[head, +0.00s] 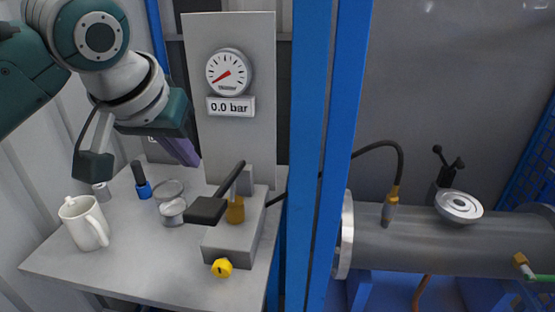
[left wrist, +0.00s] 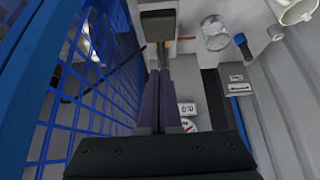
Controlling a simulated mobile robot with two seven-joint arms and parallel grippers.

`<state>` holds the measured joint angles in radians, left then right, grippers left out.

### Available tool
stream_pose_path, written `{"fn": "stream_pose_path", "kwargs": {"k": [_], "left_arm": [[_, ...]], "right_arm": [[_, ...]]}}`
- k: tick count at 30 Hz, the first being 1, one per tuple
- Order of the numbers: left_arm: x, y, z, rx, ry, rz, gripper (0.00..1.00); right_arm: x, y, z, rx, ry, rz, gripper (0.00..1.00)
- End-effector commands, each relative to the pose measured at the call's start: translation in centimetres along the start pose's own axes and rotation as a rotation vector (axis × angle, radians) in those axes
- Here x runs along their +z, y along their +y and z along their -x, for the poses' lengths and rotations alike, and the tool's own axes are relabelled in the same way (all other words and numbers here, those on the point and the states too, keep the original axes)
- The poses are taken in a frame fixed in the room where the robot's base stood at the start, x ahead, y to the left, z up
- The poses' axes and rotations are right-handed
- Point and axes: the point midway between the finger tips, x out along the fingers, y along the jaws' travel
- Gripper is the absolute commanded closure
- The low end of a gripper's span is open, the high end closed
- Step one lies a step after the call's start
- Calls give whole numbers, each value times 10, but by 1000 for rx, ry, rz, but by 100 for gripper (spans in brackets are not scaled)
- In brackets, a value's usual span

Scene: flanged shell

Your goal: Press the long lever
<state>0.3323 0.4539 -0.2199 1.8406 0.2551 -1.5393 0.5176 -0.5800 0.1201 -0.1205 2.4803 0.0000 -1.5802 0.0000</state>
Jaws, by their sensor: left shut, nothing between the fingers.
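The long lever (head: 229,180) is a dark bar tilted up to the right above a grey pump block (head: 229,243). A flat black pad (head: 206,211) sits at the block's left side; whether it belongs to the lever I cannot tell. My left gripper (head: 188,153) is in front of the gauge panel, up and left of the lever and apart from it. Its purple fingers are together and empty. In the left wrist view the fingers (left wrist: 163,74) point toward a dark block-like part (left wrist: 158,25). My right gripper is not in view.
The gauge (head: 228,72) and its display (head: 231,107) read 0.0 bar. A white mug (head: 84,223), a glass jar (head: 170,204) and a blue-banded item (head: 143,188) stand left on the bench (head: 150,268). Blue posts (head: 308,150) stand right, before a flanged pipe (head: 420,245).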

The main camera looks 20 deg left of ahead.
Motion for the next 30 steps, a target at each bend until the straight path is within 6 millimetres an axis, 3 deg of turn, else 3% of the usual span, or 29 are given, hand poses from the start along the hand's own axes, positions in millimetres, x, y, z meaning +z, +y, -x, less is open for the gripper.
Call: {"fn": "stream_pose_path", "kwargs": {"k": [6, 10, 12, 18, 30], "left_arm": [[2, 0, -47, -1, -3, 1, 100], [1, 0, -68, -1, -2, 0, 100], [11, 0, -75, -2, -4, -1, 100], [26, 0, -90, 0, -2, -2, 100], [29, 0, -93, 0, 1, -1, 100]], "right_arm": [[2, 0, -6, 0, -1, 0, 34], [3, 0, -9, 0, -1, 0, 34], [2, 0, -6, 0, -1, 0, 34], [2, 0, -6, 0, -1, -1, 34], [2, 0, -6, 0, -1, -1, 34]]}}
